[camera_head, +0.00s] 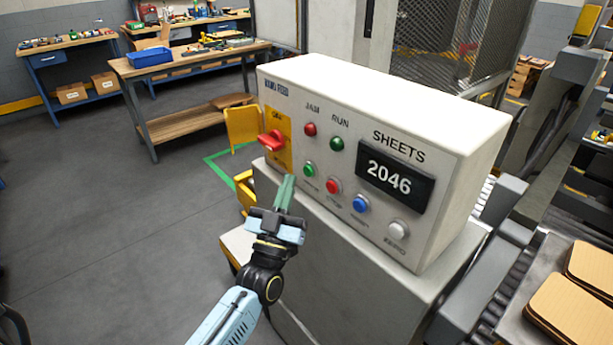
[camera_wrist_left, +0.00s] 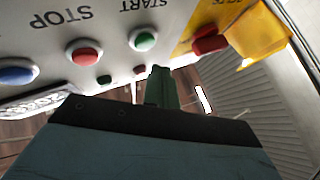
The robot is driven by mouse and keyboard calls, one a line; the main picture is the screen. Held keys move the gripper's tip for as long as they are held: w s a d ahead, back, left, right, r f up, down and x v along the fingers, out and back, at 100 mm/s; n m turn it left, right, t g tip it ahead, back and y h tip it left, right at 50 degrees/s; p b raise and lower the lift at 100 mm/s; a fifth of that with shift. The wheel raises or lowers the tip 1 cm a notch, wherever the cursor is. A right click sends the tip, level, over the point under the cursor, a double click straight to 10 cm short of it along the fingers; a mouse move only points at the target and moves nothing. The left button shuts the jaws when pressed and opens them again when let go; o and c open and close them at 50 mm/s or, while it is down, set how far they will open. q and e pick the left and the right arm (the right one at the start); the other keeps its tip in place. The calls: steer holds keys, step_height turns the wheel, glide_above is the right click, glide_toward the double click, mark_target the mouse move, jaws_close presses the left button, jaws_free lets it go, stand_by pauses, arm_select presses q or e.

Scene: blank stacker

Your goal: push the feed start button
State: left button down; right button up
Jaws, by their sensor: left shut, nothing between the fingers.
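The control box is white, with its front panel (camera_head: 446,162) facing me. The feed start button is the green button (camera_head: 309,170) at the left of the lower row; in the left wrist view the green button (camera_wrist_left: 143,40) sits by the word START. My left gripper (camera_head: 287,183) is shut and empty, its green fingers pointing up just left of and below the green button. In the left wrist view the fingertips (camera_wrist_left: 158,72) are near the green button, with a gap seeming to show between them. My right gripper is not in view.
Beside the green button are a red button (camera_head: 333,186), a blue button (camera_head: 360,204) and a white button (camera_head: 399,230). A red rotary switch (camera_head: 271,140) on a yellow plate is up and left of my fingers. Open floor (camera_head: 90,230) lies to the left.

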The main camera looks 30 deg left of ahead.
mark_target(309, 171)
arm_select(q)
steer(key=shift+w+d, duration=0.25)
steer(key=shift+w, duration=0.4)
steer(key=shift+w, duration=0.15)
stand_by(1.5)
steer(key=shift+w+d, duration=0.15)
steer(key=shift+w, duration=0.1)
